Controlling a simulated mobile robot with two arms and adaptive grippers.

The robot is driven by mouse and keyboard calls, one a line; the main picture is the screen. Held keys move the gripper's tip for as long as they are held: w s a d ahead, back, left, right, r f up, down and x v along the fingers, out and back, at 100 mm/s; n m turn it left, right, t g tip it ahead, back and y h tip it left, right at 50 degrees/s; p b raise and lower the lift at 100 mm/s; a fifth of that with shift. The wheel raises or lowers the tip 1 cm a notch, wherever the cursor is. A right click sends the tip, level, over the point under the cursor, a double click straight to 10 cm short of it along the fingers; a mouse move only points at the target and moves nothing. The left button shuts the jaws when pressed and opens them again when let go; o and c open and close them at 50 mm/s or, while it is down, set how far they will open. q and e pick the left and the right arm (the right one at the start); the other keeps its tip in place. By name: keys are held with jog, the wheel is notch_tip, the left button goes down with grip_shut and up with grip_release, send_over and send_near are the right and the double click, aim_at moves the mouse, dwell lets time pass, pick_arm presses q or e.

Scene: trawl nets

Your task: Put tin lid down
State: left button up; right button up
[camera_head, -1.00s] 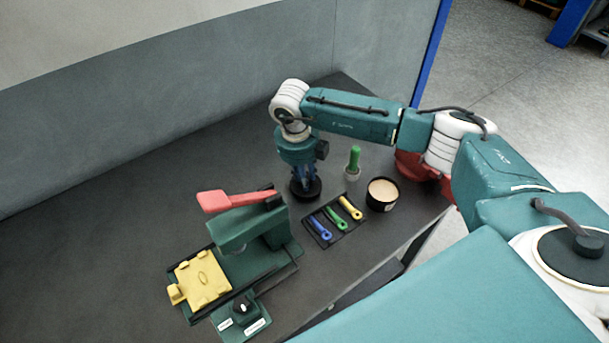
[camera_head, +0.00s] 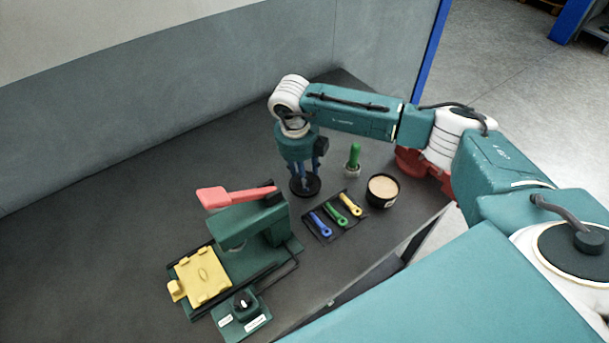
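The dark round tin lid (camera_head: 306,190) lies on the dark table, to the left of the tin. The open black tin (camera_head: 383,191) has a pale, cream-coloured filling. My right gripper (camera_head: 309,181) points down directly over the lid. Its bluish fingers look spread apart, with their tips close to the lid; exact contact is too small to tell. My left gripper is not in view.
A black tray (camera_head: 334,231) with blue, green and yellow tools lies in front of the lid. A green press (camera_head: 245,240) with a red lever, yellow plate (camera_head: 203,275) and control box (camera_head: 241,315) stand front left.

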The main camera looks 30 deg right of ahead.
aim_at(300, 187)
notch_tip(300, 187, up, 11)
jog(key=a+b, duration=0.1)
jog(key=b, duration=0.2)
jog(key=shift+s+a+b, duration=0.3)
jog(key=shift+b, duration=0.05)
